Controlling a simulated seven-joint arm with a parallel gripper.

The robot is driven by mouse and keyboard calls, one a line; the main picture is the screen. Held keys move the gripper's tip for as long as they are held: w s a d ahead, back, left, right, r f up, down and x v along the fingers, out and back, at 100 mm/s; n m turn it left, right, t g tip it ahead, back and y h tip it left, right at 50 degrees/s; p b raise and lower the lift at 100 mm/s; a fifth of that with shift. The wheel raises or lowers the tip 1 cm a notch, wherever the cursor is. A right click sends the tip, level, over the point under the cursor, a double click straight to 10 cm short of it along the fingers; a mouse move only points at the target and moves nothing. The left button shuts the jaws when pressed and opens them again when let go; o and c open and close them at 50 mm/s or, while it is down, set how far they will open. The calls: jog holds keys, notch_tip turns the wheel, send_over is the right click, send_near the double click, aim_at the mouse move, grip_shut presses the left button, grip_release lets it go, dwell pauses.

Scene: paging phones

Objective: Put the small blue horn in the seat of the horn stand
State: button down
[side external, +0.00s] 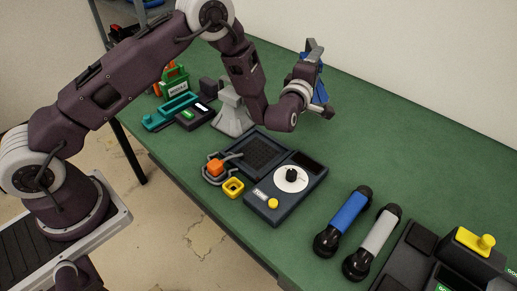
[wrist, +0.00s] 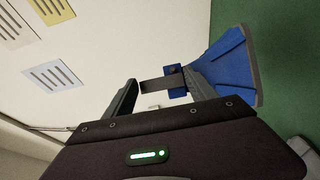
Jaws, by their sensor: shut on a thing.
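The small blue horn (wrist: 228,66) is held in my gripper (wrist: 160,88), its flared bell sticking out past the right finger in the wrist view. In the side external view my gripper (side external: 314,58) is raised above the far part of the green table, with the blue horn (side external: 319,93) partly hidden behind its parts. A grey flared piece (side external: 232,112) stands on the table to the left of and below the gripper, apart from it. I cannot tell whether it is the horn stand or another horn. No seat is clearly visible.
Teal and green items (side external: 172,112) sit at the left.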

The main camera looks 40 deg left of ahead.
jog(key=s+d+n+g+y, duration=0.2)
jog(key=s+n+g+y, duration=0.7)
jog(key=s, duration=0.8)
notch_tip(320, 180, down, 10)
jog(key=s+y, duration=0.1)
jog(key=shift+r, duration=0.25)
jog(key=shift+f, duration=0.15)
jog(key=shift+c, duration=1.4)
grip_release()
